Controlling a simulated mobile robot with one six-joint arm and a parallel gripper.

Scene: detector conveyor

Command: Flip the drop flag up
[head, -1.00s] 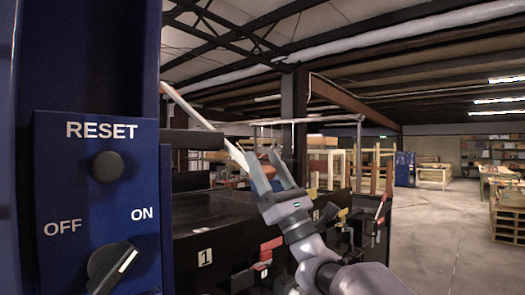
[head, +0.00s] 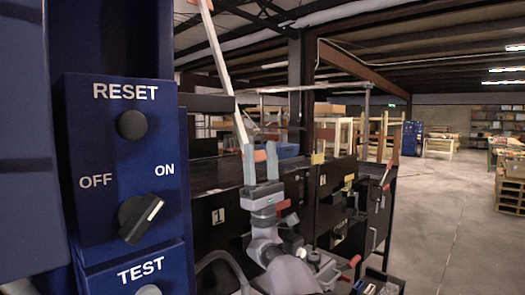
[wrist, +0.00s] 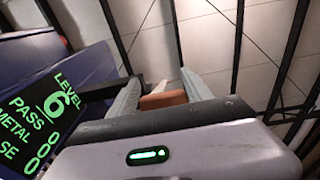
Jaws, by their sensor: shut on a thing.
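My gripper (head: 260,160) points up in front of the black conveyor side, right of the blue control panel. Its fingers are apart, with an orange block (head: 259,155) held between them. The wrist view shows the same orange block (wrist: 163,100) between the two grey fingers. A long pale bar (head: 230,85) slants down to the left fingertip; I cannot tell whether it joins the block. A red piece (head: 283,205) lies just right of my gripper and a yellow tab (head: 318,158) stands upright farther right. I cannot tell which of these is the drop flag.
The blue panel (head: 100,180) with RESET, TEST and an OFF/ON knob (head: 141,217) stands close on the left. Number plates mark the black bins (head: 235,240). A display with green text (wrist: 45,115) is near my wrist. The floor (head: 440,220) at right is clear.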

